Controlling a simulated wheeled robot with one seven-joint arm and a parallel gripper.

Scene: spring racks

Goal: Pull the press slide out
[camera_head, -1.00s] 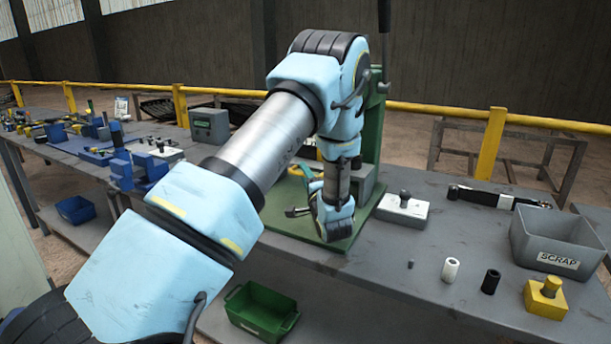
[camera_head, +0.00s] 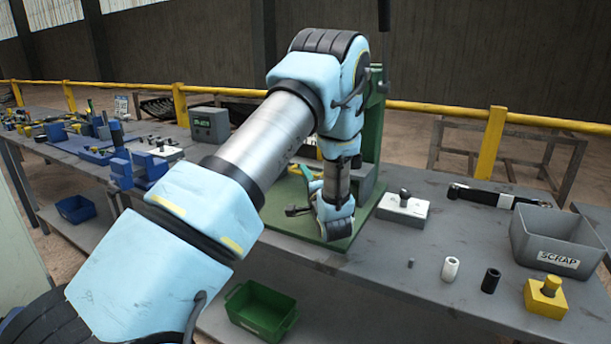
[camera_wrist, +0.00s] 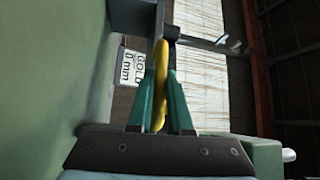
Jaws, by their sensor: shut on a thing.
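The green press (camera_head: 371,125) stands on the grey bench, mostly behind my arm in the head view. In the wrist view its green body (camera_wrist: 50,90) fills the left side. My gripper (camera_wrist: 160,65) has its two teal fingers shut on an upright yellow piece (camera_wrist: 160,85). I take this piece for the press slide's handle, but the slide itself is not clear. In the head view my gripper shows only as a small teal part (camera_head: 309,178) over the green base plate (camera_head: 292,222), and my wrist hides its grasp.
A white block with a black knob (camera_head: 403,207) sits right of the press. A grey scrap bin (camera_head: 557,240), a yellow block (camera_head: 546,298) and small cylinders (camera_head: 450,269) stand further right. A green bin (camera_head: 262,311) is below the bench edge. A yellow rail (camera_head: 450,110) runs behind.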

